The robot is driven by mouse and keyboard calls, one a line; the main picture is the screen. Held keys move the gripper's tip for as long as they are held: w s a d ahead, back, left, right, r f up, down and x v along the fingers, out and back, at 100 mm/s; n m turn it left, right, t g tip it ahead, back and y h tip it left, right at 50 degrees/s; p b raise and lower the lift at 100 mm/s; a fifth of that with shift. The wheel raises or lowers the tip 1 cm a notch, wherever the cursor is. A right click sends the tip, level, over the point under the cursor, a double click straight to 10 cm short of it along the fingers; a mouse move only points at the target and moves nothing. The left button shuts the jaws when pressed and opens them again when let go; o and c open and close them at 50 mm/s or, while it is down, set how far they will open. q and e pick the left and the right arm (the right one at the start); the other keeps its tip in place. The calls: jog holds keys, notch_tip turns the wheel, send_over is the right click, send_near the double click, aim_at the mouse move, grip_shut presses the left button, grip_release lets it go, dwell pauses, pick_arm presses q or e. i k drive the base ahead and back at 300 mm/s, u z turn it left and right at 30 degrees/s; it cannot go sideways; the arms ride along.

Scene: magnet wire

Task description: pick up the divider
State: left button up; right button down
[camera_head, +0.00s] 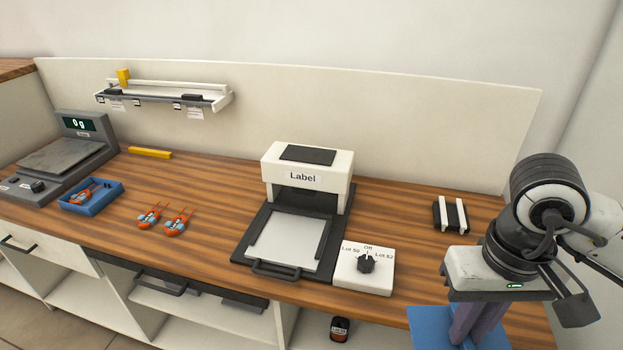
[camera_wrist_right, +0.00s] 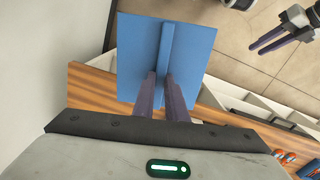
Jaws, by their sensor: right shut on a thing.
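The divider is a flat blue plate (camera_wrist_right: 190,50) with a raised blue rib down its middle, seen in the right wrist view. My right gripper (camera_wrist_right: 164,78) is shut on the rib, with its dark purple fingers on either side. In the head view, the blue plate (camera_head: 428,330) shows below my right gripper (camera_head: 466,335) at the counter's front right, partly hidden by the fingers. It appears held clear in front of the counter edge. My left gripper (camera_wrist_right: 262,48) shows at the right wrist view's upper right, apart from the divider, with a gap between its fingers.
On the wooden counter (camera_head: 215,190) stand a label press (camera_head: 307,178), a dial box (camera_head: 364,270) and a black-and-white rail piece (camera_head: 451,215). Farther left are orange parts (camera_head: 174,222), a blue tray (camera_head: 92,205) and a scale (camera_head: 60,155). Open shelves lie below.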

aim_at(445, 223)
jog(key=u, duration=0.65)
jog(key=i, duration=0.95)
jog(key=u, duration=0.95)
